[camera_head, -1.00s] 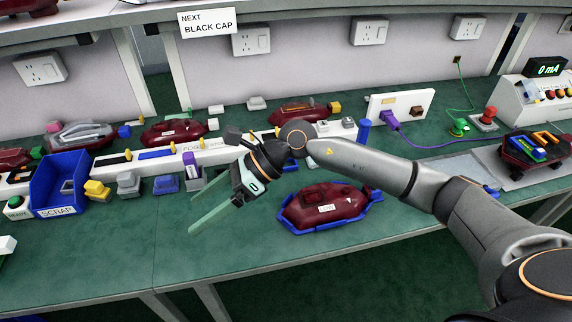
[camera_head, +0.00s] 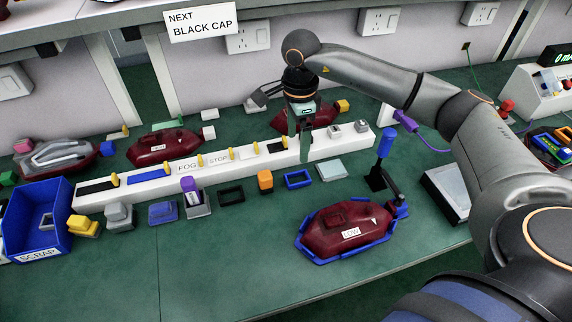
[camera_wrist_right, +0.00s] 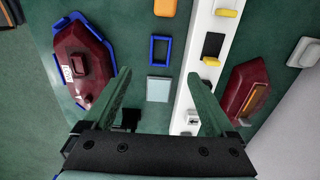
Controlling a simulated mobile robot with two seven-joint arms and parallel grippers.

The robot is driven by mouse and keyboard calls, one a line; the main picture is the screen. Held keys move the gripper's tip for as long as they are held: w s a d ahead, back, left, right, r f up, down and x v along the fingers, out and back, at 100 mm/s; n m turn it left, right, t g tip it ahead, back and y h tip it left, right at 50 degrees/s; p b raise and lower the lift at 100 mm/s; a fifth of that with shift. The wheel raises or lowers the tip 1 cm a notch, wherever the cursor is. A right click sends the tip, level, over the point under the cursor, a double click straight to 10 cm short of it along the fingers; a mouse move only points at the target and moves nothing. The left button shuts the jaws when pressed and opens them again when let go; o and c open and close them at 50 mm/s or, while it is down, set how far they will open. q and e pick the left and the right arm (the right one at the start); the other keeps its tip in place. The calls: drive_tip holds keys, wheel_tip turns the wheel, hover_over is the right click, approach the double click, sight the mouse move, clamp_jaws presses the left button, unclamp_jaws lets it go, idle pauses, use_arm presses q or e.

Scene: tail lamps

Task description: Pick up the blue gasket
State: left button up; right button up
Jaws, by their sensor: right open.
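The blue gasket (camera_head: 298,179), an open rectangular frame, lies flat on the green bench between an orange block and a pale flat plate. My right gripper (camera_head: 299,146) points down above the white rail, just behind the gasket, empty. In the right wrist view the right gripper's fingers (camera_wrist_right: 160,80) are spread wide, apart from the gasket. My left gripper is out of view.
The white rail (camera_head: 226,159) with yellow clips runs behind the gasket. An orange block (camera_head: 265,181), a black frame (camera_head: 231,195) and a pale plate (camera_head: 332,169) are close by. A dark red lamp (camera_head: 350,231) sits in a blue cradle in front. Bare bench lies front left.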

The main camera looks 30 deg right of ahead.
approach(297, 181)
drive_tip(key=shift+s+a+f, duration=0.15)
drive_tip(key=shift+a+f, duration=0.05)
drive_tip(key=shift+d+f, duration=0.15)
drive_tip(key=shift+f, duration=1.45)
drive_tip(key=shift+d+f, duration=0.1)
drive_tip(key=shift+f, duration=1.45)
drive_tip(key=c, duration=1.4)
drive_tip(key=shift+r, duration=0.15)
